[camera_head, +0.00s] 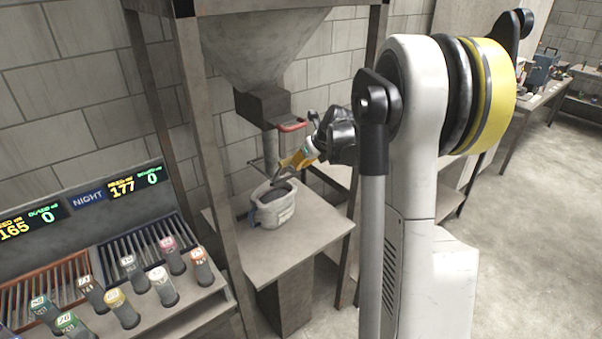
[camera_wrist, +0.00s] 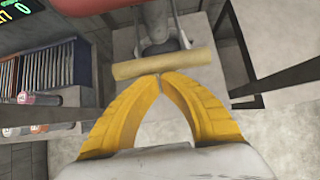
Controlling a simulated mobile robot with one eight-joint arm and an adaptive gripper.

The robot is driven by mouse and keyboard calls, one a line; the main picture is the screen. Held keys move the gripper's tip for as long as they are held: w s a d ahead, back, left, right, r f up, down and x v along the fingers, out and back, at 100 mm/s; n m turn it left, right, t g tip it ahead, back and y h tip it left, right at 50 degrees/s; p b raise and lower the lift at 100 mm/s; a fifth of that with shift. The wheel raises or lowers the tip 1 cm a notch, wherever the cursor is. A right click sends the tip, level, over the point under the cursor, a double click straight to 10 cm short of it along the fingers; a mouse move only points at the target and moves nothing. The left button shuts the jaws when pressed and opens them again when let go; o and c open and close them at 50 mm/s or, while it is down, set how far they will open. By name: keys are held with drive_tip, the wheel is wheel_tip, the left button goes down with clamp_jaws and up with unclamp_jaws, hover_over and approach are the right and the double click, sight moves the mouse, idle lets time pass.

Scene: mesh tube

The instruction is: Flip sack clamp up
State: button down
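The sack clamp shows in the wrist view as a tan bar (camera_wrist: 190,62) across two thin metal arms beside the spout (camera_wrist: 155,22). My gripper (camera_wrist: 159,76) has its yellow fingers drawn together, with the tips meeting at the near edge of the bar. I cannot tell whether they touch it. In the head view my gripper (camera_head: 281,171) is close to the spout, above the sack (camera_head: 274,211), and hides part of the clamp. The pale sack stands open on a small table, under the spout.
The hopper (camera_head: 262,40) hangs in a metal frame with posts on both sides. A red handle (camera_head: 292,125) sits just above my gripper. The small table (camera_head: 310,228) has bare room around the sack. A rack with several labelled tubes (camera_head: 163,286) stands at the left.

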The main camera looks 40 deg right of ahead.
drive_tip(key=shift+w+r+p, duration=0.3)
drive_tip(key=shift+w+r, duration=0.05)
drive_tip(key=shift+r, duration=0.4)
drive_tip(key=shift+w+r+p, duration=0.25)
drive_tip(key=shift+w+r, duration=0.05)
drive_tip(key=shift+r, duration=0.45)
